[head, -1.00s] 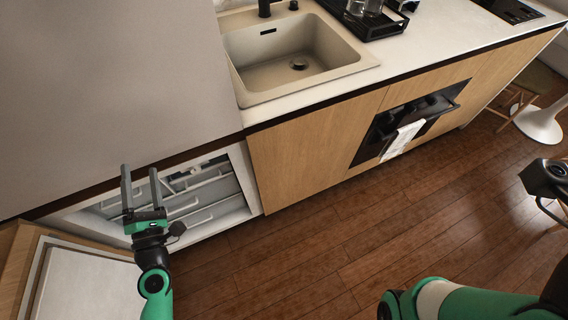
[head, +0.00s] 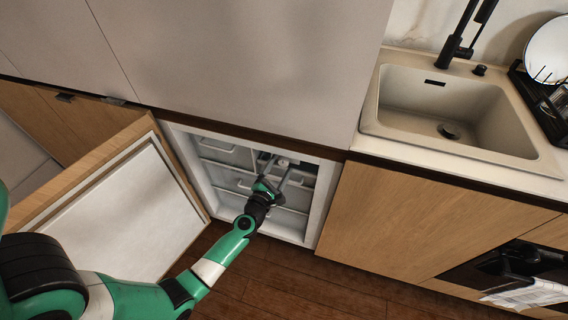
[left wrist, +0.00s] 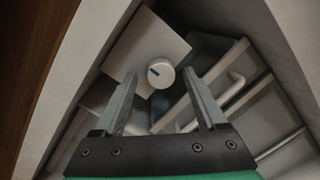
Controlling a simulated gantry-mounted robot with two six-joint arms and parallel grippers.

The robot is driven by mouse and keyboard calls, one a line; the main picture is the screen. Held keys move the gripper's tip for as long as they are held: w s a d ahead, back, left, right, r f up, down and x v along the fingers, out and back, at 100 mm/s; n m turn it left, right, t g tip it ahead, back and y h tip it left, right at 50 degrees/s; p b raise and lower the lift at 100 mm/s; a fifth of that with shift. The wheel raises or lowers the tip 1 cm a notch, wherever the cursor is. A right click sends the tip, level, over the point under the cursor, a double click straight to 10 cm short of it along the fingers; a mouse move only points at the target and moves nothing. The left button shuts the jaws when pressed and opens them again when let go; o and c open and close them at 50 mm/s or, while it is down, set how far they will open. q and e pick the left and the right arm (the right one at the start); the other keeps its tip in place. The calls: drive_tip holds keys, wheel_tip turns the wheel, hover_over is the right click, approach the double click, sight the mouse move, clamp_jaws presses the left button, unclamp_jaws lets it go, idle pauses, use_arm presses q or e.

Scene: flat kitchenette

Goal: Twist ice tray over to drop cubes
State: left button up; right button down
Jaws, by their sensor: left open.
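A round white knob (left wrist: 160,73) with a dark blue mark sits on the front of a pale box (left wrist: 146,45) inside the open freezer compartment. It is likely the ice tray's twist knob; no cubes can be made out. My left gripper (head: 281,172) reaches into the compartment. In the left wrist view the gripper (left wrist: 160,79) is open, with a finger on either side of the knob as seen from the camera. I cannot tell whether either finger touches it. My right gripper is not in view.
The compartment (head: 321,197) has drawers with bar handles (left wrist: 236,80) just beside and below the knob. Its open door (head: 135,215) stands to the left. The counter with a sink (head: 450,115) is at the right; the wood floor in front is mostly clear.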

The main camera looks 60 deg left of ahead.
use_arm(q)
drive_tip(key=shift+x, duration=1.2)
drive_tip(key=shift+d, duration=0.1)
clamp_jaws()
